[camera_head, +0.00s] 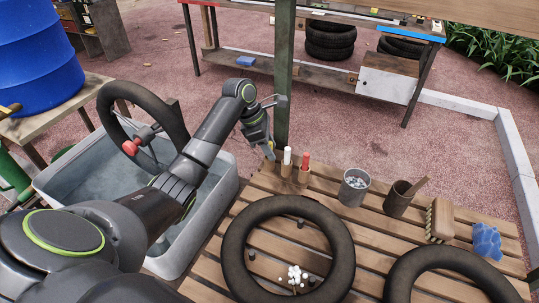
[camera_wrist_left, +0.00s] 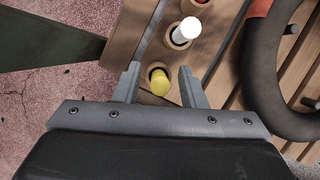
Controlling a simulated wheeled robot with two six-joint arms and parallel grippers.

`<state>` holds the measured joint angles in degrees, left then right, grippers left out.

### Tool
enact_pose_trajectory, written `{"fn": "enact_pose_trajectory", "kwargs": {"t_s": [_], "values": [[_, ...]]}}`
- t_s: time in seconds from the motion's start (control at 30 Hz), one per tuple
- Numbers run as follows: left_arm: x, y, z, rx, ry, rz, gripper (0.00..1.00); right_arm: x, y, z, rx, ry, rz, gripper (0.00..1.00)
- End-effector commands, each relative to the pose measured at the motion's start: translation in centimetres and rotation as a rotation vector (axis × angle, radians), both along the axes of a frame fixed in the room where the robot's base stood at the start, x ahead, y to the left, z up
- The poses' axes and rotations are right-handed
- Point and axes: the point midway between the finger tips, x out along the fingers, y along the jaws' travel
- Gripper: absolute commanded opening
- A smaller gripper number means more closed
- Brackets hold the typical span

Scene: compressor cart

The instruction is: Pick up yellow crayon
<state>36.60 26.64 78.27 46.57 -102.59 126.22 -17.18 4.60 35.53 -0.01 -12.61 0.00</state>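The yellow crayon (camera_wrist_left: 160,88) stands in a hole of a wooden holder (camera_wrist_left: 150,58), seen from above in the left wrist view. My left gripper (camera_wrist_left: 159,78) is open, with one finger on each side of the crayon and gaps showing between. In the head view my left gripper (camera_head: 269,153) points down at the left end of the holder; I cannot make out the yellow crayon there. My right gripper is not in view.
A green post (camera_head: 284,80) rises close beside the gripper. A grey tub (camera_head: 215,215) is left.

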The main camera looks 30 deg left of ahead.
Motion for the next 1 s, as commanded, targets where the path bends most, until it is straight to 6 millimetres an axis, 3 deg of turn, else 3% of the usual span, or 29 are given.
{"fn": "enact_pose_trajectory", "kwargs": {"t_s": [0.03, 0.27, 0.63, 1.0], "values": [[0.0, 0.0, 0.0, 0.000, 0.000, 0.000, 0.30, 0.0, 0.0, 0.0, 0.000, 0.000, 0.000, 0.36], [0.0, 0.0, 0.0, 0.000, 0.000, 0.000, 0.00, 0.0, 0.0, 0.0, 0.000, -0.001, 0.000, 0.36], [0.1, 0.0, 0.7, 0.000, -0.003, 0.000, 0.00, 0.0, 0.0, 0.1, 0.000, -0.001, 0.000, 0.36], [0.1, 0.0, 7.7, 0.001, -0.004, 0.000, 0.00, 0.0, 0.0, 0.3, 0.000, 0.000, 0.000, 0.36]]}}
